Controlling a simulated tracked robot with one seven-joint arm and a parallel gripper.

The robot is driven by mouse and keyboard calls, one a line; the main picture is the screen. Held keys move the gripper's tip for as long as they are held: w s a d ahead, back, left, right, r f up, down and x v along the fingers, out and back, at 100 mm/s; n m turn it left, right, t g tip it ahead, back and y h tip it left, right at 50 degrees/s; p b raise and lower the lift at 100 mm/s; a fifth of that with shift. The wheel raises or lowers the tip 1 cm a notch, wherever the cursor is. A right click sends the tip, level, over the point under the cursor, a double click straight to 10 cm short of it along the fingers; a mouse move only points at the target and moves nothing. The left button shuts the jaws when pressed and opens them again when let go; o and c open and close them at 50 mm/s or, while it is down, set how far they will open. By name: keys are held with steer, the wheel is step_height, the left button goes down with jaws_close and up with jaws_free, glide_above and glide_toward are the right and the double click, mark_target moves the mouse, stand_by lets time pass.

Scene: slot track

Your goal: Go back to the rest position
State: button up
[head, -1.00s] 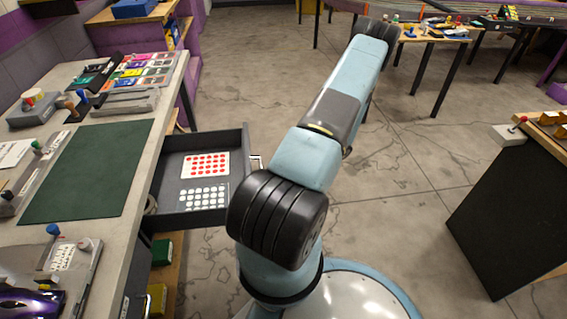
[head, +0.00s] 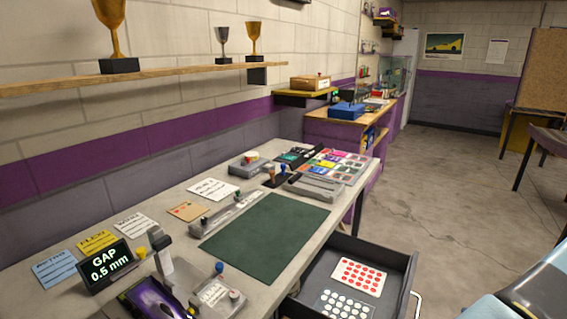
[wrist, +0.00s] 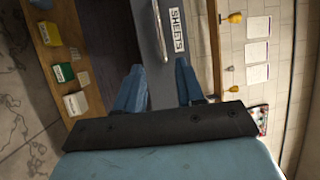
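My gripper (wrist: 158,84) shows in the wrist view. Its two blue fingers stand apart with nothing visible between them. Beyond the fingers is the grey front of a drawer (wrist: 174,62) with a "SHEETS" label and a metal handle; it is not clear how far off it is. In the head view, only a blue part of my arm (head: 525,292) shows at the lower right, and the gripper is out of frame.
The grey drawer (head: 398,262) is pulled out below the workbench (head: 352,203), holding a red-dotted sheet (head: 360,276) and a white-dotted sheet (head: 343,304). A green mat (head: 265,236) lies on the bench. Open concrete floor (head: 450,190) lies to the right.

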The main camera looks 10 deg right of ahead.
steer(key=w+a+r+n+g+h, duration=0.1)
steer(key=w+a+r+g+h, duration=0.3)
steer(key=r, duration=0.5)
steer(key=w+a+r+g+h, duration=0.2)
steer(key=w+a+r+h, duration=0.15)
steer(key=a+r, duration=0.45)
steer(key=w+a+r+n+g+h, duration=0.1)
steer(key=w+a+r+g+h, duration=0.25)
steer(key=r, duration=0.65)
steer(key=s+a+r+t+h, duration=0.4)
steer(key=a+r, duration=0.4)
steer(key=a, duration=0.2)
steer(key=s+a+r+t+h, duration=0.3)
steer(key=s+a+r+t, duration=0.2)
steer(key=a, duration=0.5)
step_height(320, 180, up, 4)
steer(key=shift+s+f+n+t+h, duration=0.1)
steer(key=shift+s+n+t+h, duration=0.25)
steer(key=shift+s, duration=0.8)
steer(key=shift+a, duration=0.15)
